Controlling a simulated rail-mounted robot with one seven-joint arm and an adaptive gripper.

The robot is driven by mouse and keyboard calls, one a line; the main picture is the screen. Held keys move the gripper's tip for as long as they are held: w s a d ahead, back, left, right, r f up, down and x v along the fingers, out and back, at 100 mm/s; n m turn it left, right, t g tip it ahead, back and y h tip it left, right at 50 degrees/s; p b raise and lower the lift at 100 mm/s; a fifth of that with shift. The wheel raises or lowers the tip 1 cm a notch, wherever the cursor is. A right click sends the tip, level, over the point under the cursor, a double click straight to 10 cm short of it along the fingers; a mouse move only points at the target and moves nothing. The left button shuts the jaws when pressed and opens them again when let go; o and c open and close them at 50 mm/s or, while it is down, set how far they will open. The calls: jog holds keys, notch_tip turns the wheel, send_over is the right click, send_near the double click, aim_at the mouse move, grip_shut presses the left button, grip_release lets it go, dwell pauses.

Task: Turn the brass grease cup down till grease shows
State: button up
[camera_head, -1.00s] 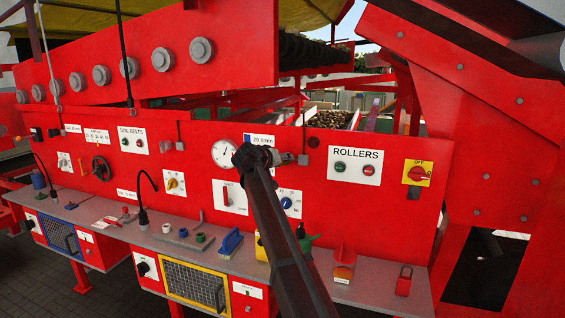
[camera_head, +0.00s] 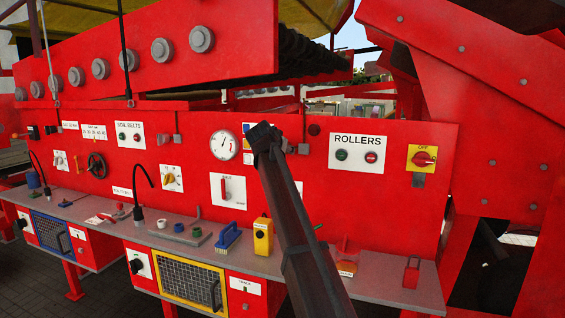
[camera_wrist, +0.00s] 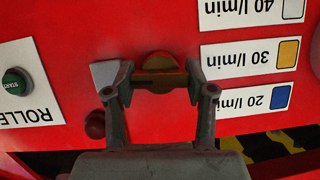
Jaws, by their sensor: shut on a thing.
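The brass grease cup (camera_wrist: 160,62) is on the red panel in the wrist view, a rounded brass-coloured piece with a reddish-brown band across it. My gripper (camera_wrist: 159,82) is shut on it, with one finger on each side. I cannot make out any grease. In the head view my gripper (camera_head: 264,138) is against the red panel, right of the round gauge (camera_head: 223,145), and the cup is hidden behind it.
A grey block (camera_wrist: 107,75) and a dark red knob (camera_wrist: 95,123) are close to my fingers. The ROLLERS plate (camera_head: 357,154) is to the right. The shelf below holds a yellow device (camera_head: 263,236) and a blue brush (camera_head: 228,238).

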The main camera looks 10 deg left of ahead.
jog(key=m+y+b, duration=0.1)
jog(key=m+b, duration=0.1)
jog(key=b, duration=0.1)
jog(key=shift+d+f, duration=0.1)
jog(key=shift+f, duration=0.1)
jog(key=shift+r+m+t+y+b, duration=0.15)
jog(key=shift+m+t+y+b, duration=0.25)
jog(key=shift+m+y+b, duration=0.3)
jog(key=o, duration=1.2)
jog(key=shift+c, duration=0.2)
jog(key=shift+s, duration=0.1)
jog(key=v, duration=1.1)
jog(key=shift+s+r, duration=0.2)
jog(key=shift+s, duration=0.15)
